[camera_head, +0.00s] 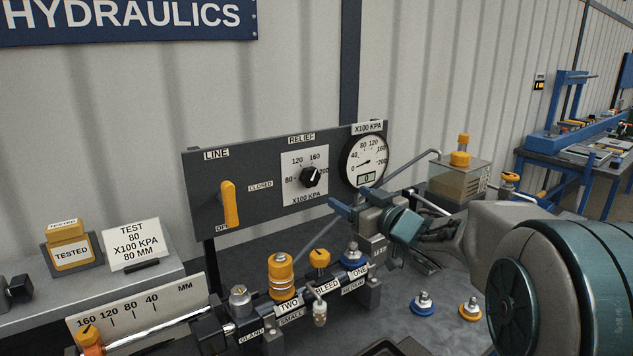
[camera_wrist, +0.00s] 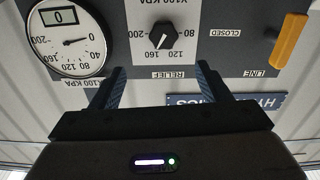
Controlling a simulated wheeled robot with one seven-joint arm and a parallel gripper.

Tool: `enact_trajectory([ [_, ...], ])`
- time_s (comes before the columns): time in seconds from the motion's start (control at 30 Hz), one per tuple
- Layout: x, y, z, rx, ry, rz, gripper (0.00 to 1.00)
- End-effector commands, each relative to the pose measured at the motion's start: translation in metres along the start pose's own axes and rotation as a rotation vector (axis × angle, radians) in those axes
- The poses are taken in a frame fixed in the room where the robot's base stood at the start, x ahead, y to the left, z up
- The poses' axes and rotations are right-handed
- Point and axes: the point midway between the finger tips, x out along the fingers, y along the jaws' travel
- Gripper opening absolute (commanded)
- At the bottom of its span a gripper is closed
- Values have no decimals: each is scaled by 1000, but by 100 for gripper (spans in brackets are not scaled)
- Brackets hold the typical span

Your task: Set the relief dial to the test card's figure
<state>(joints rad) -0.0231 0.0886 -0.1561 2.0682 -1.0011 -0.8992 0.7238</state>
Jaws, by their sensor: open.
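The relief dial (camera_head: 311,177) is a black knob on a white plate marked 80, 120, 160 and 200, X100 KPA. It also shows upside down in the wrist view (camera_wrist: 162,36), its white mark pointing close to 160. The white test card (camera_head: 132,245) reads TEST 80 X100 KPA, 80 MM. My gripper (camera_head: 352,202) is open and empty, in front of the panel, below and right of the dial. In the wrist view its two fingers (camera_wrist: 158,82) are spread, with the dial beyond their tips, apart from them.
The round gauge (camera_head: 363,160) right of the dial reads 0. The yellow line lever (camera_head: 230,204) hangs vertically on the panel's left. Below stand a yellow coupler labelled TWO (camera_head: 281,276), a bleed knob (camera_head: 319,259) and a blue-based coupler (camera_head: 354,257).

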Motion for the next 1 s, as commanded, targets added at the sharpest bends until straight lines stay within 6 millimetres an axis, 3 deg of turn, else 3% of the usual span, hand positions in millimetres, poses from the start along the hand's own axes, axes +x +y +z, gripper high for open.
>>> enact_trajectory([
  [0.6,115,-6,-1,0,0,-9,70],
  [0.8,132,-4,-1,0,1,-6,70],
  [1.0,136,-4,-1,0,2,-5,70],
])
